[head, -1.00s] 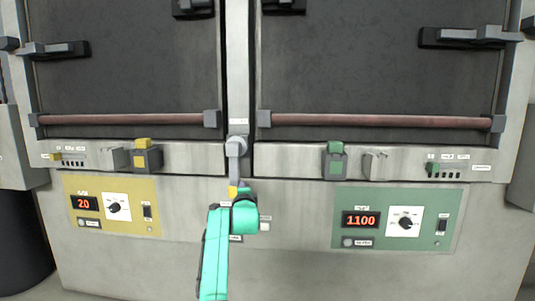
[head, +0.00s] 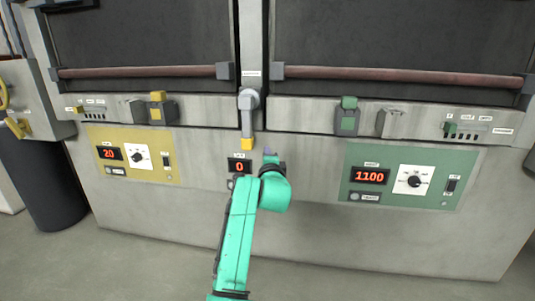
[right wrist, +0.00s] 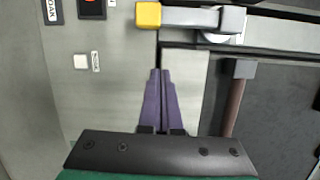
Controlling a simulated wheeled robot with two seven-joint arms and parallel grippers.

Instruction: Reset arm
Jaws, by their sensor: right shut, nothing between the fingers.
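My right arm (head: 240,225) is teal and reaches up from the bottom of the head view. Its gripper (head: 270,157) is mostly hidden behind the wrist. In the right wrist view the purple fingers (right wrist: 160,80) are shut together and empty. A grey lever (head: 248,110) with a yellow tip (head: 247,143) hangs down on the post between the two furnace doors. It also shows in the right wrist view (right wrist: 190,17), apart from the fingers in the picture. My left gripper is not in view.
The yellow panel (head: 160,158) reads 20, the green panel (head: 354,190) 1100, and a small centre display (head: 239,167) 0. Two dark doors (head: 140,35) (head: 400,38) have reddish bars across them. A dark drum (head: 45,185) stands left. Floor in front is open.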

